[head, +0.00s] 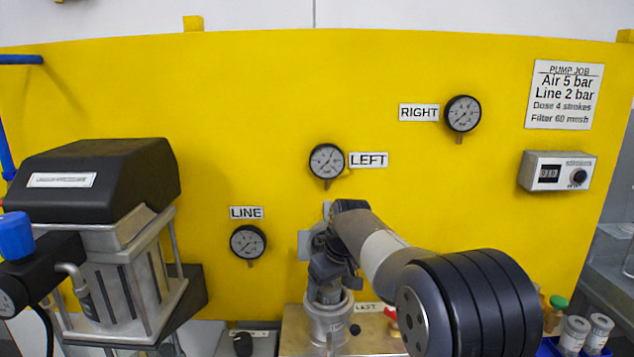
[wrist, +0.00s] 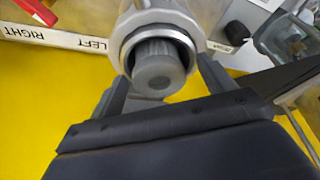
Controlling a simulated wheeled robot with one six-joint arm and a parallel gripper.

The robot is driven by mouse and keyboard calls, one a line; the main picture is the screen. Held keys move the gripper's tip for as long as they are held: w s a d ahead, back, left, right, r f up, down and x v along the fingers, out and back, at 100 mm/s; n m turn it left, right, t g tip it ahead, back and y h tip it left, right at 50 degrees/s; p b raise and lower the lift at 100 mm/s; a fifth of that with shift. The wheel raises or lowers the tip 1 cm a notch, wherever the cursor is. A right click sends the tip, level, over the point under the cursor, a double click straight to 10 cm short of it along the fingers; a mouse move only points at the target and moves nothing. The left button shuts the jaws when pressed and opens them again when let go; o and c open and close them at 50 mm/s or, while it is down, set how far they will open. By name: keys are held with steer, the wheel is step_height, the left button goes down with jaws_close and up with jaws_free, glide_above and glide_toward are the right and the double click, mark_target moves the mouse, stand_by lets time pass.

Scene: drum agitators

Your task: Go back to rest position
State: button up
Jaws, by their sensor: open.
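My gripper (head: 328,268) is in front of the yellow panel, directly above a round steel fitting (head: 330,326). Part of it is hidden by my own wrist and arm. In the wrist view my gripper (wrist: 163,82) has its two grey fingers apart, one on each side of a grey cylindrical plug (wrist: 160,65). The plug sits inside a bright metal ring (wrist: 128,42). Whether the fingers touch the plug cannot be told.
The yellow panel (head: 400,60) stands close behind, with gauges labelled LINE (head: 248,242), LEFT (head: 327,160) and RIGHT (head: 463,113). A black-topped pump (head: 95,180) stands at left. Small containers (head: 587,330) stand at lower right.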

steer(key=f, duration=0.2)
steer(key=shift+s+f, duration=0.2)
steer(key=shift+f, duration=0.2)
steer(key=shift+r, duration=0.6)
steer(key=w+v, duration=0.1)
steer(key=v, duration=1)
steer(key=x, duration=1.1)
steer(key=shift+s+f, duration=0.15)
steer(key=shift+s, duration=0.2)
steer(key=shift+s+f+p, duration=0.1)
steer(key=shift+s+p, duration=0.1)
steer(key=shift+p, duration=0.25)
steer(key=shift+g, duration=0.3)
steer(key=r+p, duration=0.1)
steer(key=w+r, duration=0.1)
steer(key=r+p, duration=0.1)
steer(key=r, duration=0.1)
steer(key=shift+w+a+p, duration=0.25)
steer(key=shift+a+p, duration=0.1)
steer(key=p+v, duration=0.1)
steer(key=v, duration=0.1)
steer(key=p+v, duration=0.2)
steer(key=w+a+p+v, duration=0.1)
steer(key=p+v, duration=0.1)
steer(key=shift+d+r, duration=0.1)
steer(key=shift+r, duration=0.1)
steer(key=shift+r+p, duration=0.45)
steer(key=shift+p, duration=0.05)
